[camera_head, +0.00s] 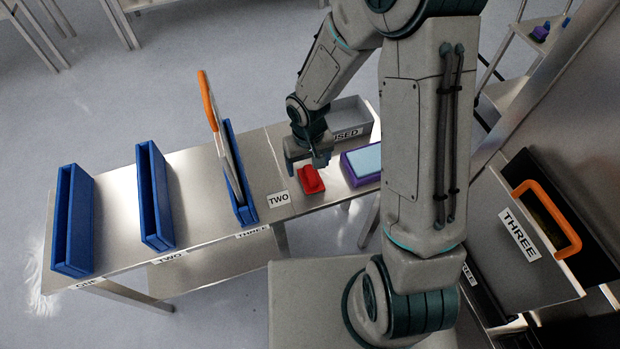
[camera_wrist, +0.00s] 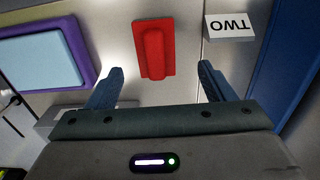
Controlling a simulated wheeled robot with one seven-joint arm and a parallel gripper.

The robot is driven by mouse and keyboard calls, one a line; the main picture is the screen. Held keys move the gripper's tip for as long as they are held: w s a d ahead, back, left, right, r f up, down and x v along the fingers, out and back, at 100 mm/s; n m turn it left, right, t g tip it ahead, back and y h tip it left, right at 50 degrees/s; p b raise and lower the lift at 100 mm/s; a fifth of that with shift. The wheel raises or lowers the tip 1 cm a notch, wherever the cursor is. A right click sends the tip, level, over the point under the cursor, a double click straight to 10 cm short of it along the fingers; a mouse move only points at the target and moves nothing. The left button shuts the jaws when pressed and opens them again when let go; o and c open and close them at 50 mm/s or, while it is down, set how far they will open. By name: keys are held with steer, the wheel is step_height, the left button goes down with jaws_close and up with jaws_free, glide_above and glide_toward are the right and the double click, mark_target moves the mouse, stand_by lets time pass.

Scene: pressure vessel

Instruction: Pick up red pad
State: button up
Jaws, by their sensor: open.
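The red pad (camera_head: 312,180) lies on the metal table, between the TWO label and the purple-rimmed tray. It has a raised ridge along its middle. It also shows in the wrist view (camera_wrist: 153,48), ahead of the fingertips and roughly centred between them. My gripper (camera_head: 308,160) is low over the table, just behind the pad in the head view. Its two fingers also show in the wrist view (camera_wrist: 160,78), spread apart with nothing between them. The pad is apart from both fingers, as far as I can see.
A purple tray with a light blue pad (camera_head: 364,160) stands right of the red pad. A grey USED bin (camera_head: 350,120) is behind it. Blue holders (camera_head: 73,222) stand to the left; one holds an orange-edged panel (camera_head: 222,140). A THREE drawer with an orange handle (camera_head: 548,215) is at right.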

mark_target(311, 174)
steer(key=shift+d+f, duration=0.15)
steer(key=shift+f, duration=1.45)
steer(key=shift+d+f, duration=0.15)
steer(key=shift+f, duration=1.45)
steer(key=c, duration=1)
